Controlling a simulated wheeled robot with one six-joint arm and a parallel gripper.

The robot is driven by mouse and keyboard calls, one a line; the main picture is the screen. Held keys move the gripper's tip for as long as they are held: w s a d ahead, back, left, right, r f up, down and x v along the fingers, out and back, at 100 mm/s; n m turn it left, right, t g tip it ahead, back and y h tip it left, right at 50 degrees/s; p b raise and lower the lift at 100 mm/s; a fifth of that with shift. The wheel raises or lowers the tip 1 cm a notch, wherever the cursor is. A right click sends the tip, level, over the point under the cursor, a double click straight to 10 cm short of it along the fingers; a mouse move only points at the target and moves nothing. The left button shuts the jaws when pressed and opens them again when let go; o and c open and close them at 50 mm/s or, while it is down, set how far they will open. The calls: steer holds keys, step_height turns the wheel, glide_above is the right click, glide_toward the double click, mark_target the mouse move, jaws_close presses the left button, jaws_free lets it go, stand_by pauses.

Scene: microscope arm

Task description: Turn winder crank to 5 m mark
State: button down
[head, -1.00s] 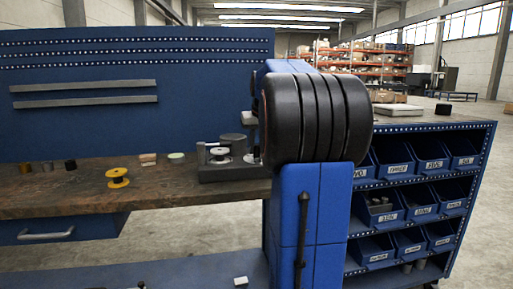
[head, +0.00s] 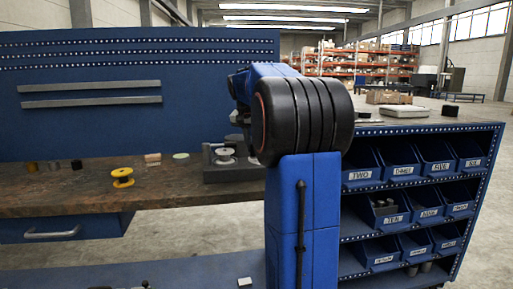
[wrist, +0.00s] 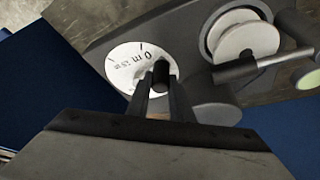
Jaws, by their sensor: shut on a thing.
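The winder is a dark grey base (head: 232,172) on the wooden bench in the head view, partly hidden by my arm. In the wrist view its housing (wrist: 110,32) carries a round white dial (wrist: 122,66) with "0 m" and a smaller mark printed on it. The black crank knob (wrist: 160,72) stands over the dial's right edge. My gripper (wrist: 160,84) is shut on this knob, with one finger on each side. A white spool (wrist: 246,42) sits in the winder to the right of the dial.
A yellow spool (head: 122,178) and several small dark and light pieces stand on the bench (head: 60,200) left of the winder. A blue perforated panel (head: 140,125) rises behind. A rack of labelled blue bins (head: 400,165) is at the right.

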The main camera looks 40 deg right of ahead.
steer(key=w+m, duration=0.1)
steer(key=w+m+g, duration=0.1)
steer(key=m, duration=0.1)
steer(key=shift+d, duration=0.3)
steer(key=shift+w+d+m+g, duration=0.25)
steer(key=shift+m+g, duration=0.15)
steer(key=shift+m, duration=0.45)
steer(key=shift+w+d+m+g, duration=0.25)
steer(key=shift+m+g, duration=0.15)
steer(key=shift+m, duration=0.45)
steer(key=c, duration=1.6)
jaws_free()
steer(key=shift+o, duration=0.2)
